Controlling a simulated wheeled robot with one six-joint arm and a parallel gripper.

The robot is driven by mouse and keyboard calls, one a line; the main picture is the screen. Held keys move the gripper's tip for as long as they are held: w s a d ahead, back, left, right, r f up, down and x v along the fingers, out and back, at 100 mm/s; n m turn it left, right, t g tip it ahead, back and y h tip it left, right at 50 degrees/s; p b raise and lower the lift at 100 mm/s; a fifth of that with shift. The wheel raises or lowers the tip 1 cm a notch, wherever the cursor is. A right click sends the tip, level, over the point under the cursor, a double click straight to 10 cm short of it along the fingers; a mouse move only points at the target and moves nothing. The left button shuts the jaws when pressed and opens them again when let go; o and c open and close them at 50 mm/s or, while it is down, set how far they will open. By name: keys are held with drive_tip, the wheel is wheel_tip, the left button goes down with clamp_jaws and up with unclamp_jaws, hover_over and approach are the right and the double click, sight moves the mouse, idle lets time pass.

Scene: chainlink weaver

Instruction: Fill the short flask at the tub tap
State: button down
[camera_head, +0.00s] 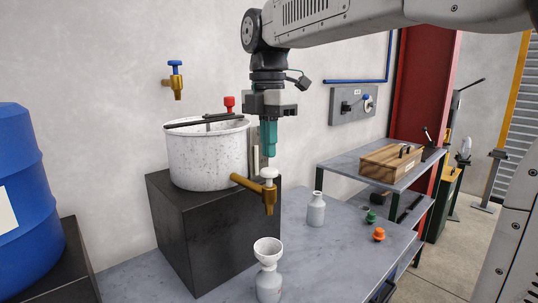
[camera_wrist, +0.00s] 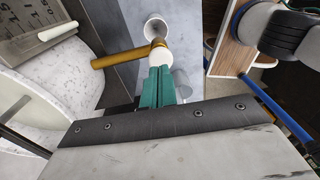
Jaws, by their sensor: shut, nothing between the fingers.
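The brass tub tap (camera_head: 268,199) sticks out low from the speckled white tub (camera_head: 205,158) and has a white knob (camera_head: 269,173). My gripper (camera_head: 269,153) points down with its teal fingers shut and empty, just above the knob. In the wrist view the fingertips (camera_wrist: 158,72) lie beside the knob (camera_wrist: 162,55); contact cannot be told. A grey-white flask (camera_head: 269,288) stands on the table below the tap, with a white funnel (camera_head: 267,247) in its neck. The funnel (camera_wrist: 154,25) shows near the spout in the wrist view. No water stream is visible.
A second flask (camera_head: 316,211) stands farther back on the table. Green (camera_head: 371,217) and orange (camera_head: 379,234) stoppers lie to its right. The tub sits on a dark block (camera_head: 210,242). A blue barrel (camera_head: 22,190) is at left, a wooden box (camera_head: 391,162) on the right shelf.

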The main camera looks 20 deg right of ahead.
sight(270, 169)
drive_tip(key=shift+f, duration=1.3)
drive_tip(key=shift+s+f, duration=0.1)
drive_tip(key=shift+f, duration=0.95)
idle(5.7)
